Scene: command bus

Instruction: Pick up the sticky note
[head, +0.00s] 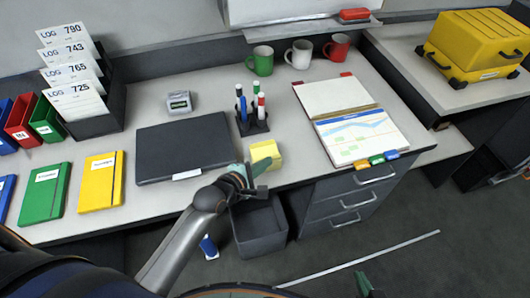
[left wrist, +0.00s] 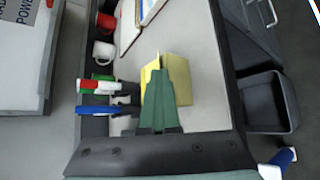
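The sticky note is a yellow pad (head: 266,150) near the front edge of the desk, right of the dark laptop-like folder. My left gripper (head: 250,172) is right in front of it, its green fingers close to the pad's lower left side. In the left wrist view the yellow pad (left wrist: 183,88) shows on both sides of the green fingers (left wrist: 163,75), which hide its middle. I cannot tell if the fingers touch or grip it. Only a green fingertip of my right gripper (head: 364,284) shows at the bottom of the head view, away from the desk.
A pen holder (head: 252,124) with several markers stands just behind the pad. An open binder (head: 350,120) lies to its right, a dark folder (head: 182,146) to its left. Three mugs (head: 300,54) stand at the back. A dark bin (head: 260,228) is below the desk edge.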

